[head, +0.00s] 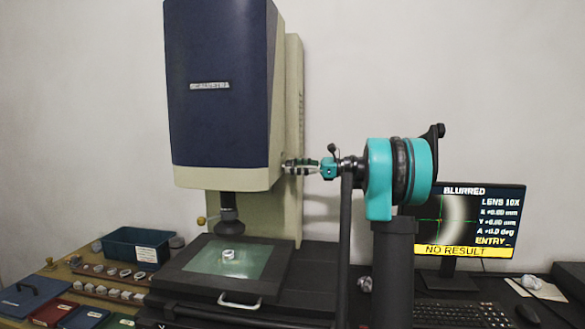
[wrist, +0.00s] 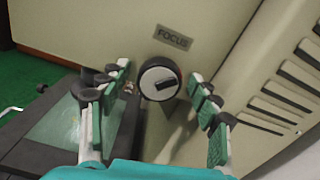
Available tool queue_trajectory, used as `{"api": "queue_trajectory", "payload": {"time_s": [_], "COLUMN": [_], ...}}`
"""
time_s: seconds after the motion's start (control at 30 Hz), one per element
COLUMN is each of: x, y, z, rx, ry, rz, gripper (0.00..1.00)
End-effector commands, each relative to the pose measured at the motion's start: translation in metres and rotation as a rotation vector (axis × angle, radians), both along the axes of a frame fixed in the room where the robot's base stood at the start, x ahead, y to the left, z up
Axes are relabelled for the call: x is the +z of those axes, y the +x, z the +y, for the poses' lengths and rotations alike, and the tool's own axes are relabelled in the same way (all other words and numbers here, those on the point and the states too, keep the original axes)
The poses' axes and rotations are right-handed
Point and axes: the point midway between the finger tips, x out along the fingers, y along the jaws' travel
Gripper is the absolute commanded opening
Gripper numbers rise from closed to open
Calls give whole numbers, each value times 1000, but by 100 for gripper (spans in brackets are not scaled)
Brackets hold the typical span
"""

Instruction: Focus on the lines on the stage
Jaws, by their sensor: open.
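The measuring machine (head: 222,120) stands with its glass stage (head: 200,262) under the lens (head: 229,222). A small metal ring (head: 228,254) lies on the stage. The monitor (head: 470,191) reads BLURRED, LENS 10X and NO RESULT, over a soft-edged grey arc. The black and silver focus knob (wrist: 159,79), below a FOCUS label (wrist: 173,39), is on the machine's side in the wrist view. My gripper (wrist: 160,82) is open, with its fingers to the left and right of the knob in the picture. Contact cannot be told. In the head view my gripper (head: 300,166) is at the machine's right side.
A keyboard (head: 460,314) and mouse (head: 528,313) lie at right. Vent slots (wrist: 275,105) are right of the knob.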

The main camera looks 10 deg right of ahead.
Motion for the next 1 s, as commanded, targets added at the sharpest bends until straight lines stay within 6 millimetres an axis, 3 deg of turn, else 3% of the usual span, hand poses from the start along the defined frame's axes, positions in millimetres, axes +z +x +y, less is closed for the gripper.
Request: {"api": "queue_trajectory", "payload": {"time_s": [0.37, 0.77, 1.0], "x": [0, 0, 0], "y": [2, 2, 1], "z": [5, 5, 5], "rx": [0, 0, 0], "ry": [0, 0, -6], "rz": [0, 0, -19], "gripper": [63, 13, 13]}}
